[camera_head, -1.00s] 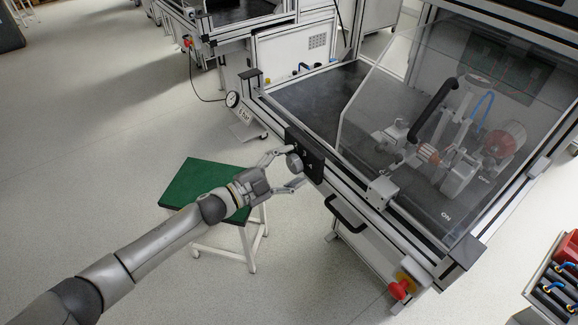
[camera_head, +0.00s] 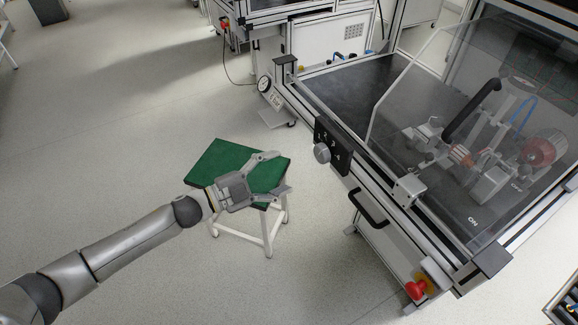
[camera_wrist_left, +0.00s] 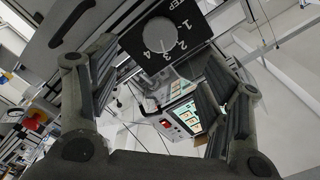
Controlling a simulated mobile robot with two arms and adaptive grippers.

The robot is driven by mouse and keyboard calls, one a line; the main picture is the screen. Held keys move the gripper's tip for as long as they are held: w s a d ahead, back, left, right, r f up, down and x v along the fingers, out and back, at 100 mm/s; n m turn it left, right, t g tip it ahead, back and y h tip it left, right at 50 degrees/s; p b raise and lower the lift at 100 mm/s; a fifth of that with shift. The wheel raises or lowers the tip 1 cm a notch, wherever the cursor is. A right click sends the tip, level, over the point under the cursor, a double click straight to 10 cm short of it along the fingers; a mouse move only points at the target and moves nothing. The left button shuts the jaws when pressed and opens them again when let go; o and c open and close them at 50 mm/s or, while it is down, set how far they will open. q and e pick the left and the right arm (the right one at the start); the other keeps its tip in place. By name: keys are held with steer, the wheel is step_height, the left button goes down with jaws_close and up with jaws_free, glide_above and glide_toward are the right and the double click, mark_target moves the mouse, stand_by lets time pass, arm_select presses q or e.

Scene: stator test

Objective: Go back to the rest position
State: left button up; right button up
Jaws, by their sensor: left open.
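My left gripper (camera_head: 282,173) is open and empty in the head view, in front of the green-topped stool as seen from above. It is apart from the round grey knob (camera_head: 322,153) on the black numbered panel (camera_head: 335,146) of the test bench, to the knob's left. In the left wrist view the two fingers of my left gripper (camera_wrist_left: 160,100) stand wide apart. The knob (camera_wrist_left: 160,34) shows beyond them, with the numbers 2, 3 and 4 beside it. My right gripper is in neither view.
The test bench (camera_head: 345,88) has a clear cover, a black handle (camera_head: 368,208) and a red button (camera_head: 416,290) on its front. The stool (camera_head: 215,160) stands left of it. The floor at left is clear.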

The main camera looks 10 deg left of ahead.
arm_select(q)
steer(key=shift+s+a, duration=0.1)
steer(key=shift+a, duration=0.05)
steer(key=shift+f, duration=0.1)
stand_by(0.3)
steer(key=a+f+n+t+y, duration=0.1)
steer(key=a+f+n+y, duration=0.35)
steer(key=f, duration=0.55)
steer(key=a+f+n+t+y, duration=0.1)
steer(key=a+f+n+y, duration=0.35)
steer(key=f, duration=0.65)
steer(key=s+a+f+n+g+y, duration=0.2)
steer(key=s+a+f+n, duration=0.15)
steer(key=s+f, duration=0.4)
steer(key=s+a+f+n+g+y+p, duration=0.1)
steer(key=s+a+f+n+g+y, duration=0.25)
steer(key=s+f, duration=1)
steer(key=s+d+f+n+g, duration=0.1)
steer(key=s+f+g, duration=0.2)
steer(key=s, duration=0.9)
steer(key=s+d+f+n+g, duration=0.1)
steer(key=s+f+g, duration=0.2)
steer(key=s, duration=1)
step_height(320, 180, down, 2)
steer(key=shift+s+d+f, duration=0.15)
steer(key=shift+s, duration=0.1)
steer(key=shift+w, duration=0.1)
